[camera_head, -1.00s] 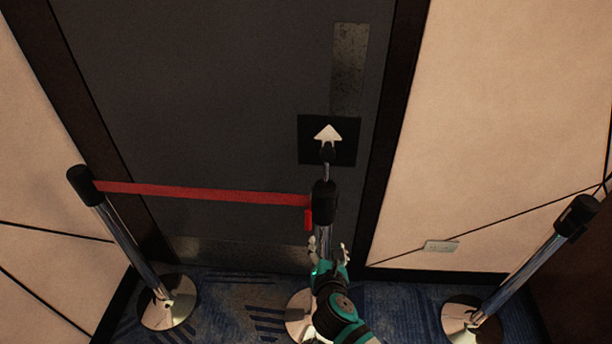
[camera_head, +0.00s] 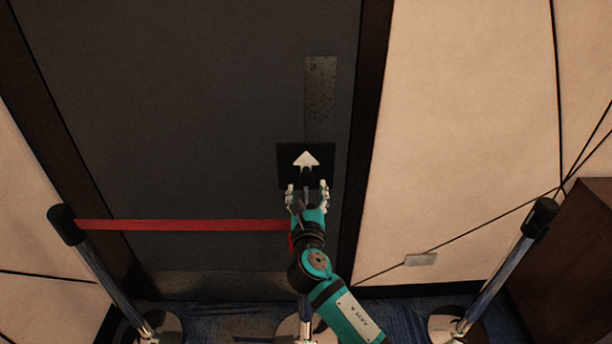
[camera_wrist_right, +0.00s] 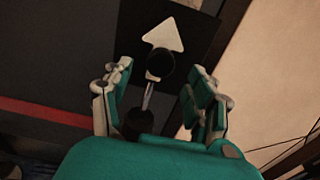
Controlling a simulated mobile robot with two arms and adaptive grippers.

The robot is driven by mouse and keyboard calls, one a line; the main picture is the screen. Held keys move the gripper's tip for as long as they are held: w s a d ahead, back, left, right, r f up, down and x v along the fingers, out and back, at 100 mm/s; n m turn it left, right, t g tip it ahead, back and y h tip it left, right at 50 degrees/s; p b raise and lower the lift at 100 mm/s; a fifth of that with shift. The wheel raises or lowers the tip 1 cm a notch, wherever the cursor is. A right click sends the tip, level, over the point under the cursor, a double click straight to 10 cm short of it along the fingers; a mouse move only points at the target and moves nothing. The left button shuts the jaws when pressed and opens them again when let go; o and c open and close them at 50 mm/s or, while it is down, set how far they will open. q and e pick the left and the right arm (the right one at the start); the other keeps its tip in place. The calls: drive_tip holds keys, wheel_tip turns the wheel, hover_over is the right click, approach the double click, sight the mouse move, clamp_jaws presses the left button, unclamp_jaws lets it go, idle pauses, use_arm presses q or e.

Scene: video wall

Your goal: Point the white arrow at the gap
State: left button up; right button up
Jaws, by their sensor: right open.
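The white arrow (camera_head: 306,160) sits on a black square plate (camera_head: 286,152) at the middle post and points up in the head view. In the right wrist view the arrow (camera_wrist_right: 165,35) tilts slightly right, with a round black knob (camera_wrist_right: 160,64) over its lower part. My right gripper (camera_head: 306,186) is open, just below the arrowhead, with its fingers on either side of the knob and thin stem, apparently not touching. The gap is the beltless span between the middle post and the right post (camera_head: 500,265). My arm hides most of the middle post. My left gripper is out of view.
A red belt (camera_head: 180,225) runs from the left post (camera_head: 95,262) to the middle post. A dark door (camera_head: 190,100) stands behind. A brown box-like piece (camera_head: 575,260) is at the right. Blue carpet shows between the post bases.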

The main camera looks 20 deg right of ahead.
sight(306, 182)
drive_tip(key=x, duration=0.6)
drive_tip(key=shift+f, duration=0.1)
clamp_jaws()
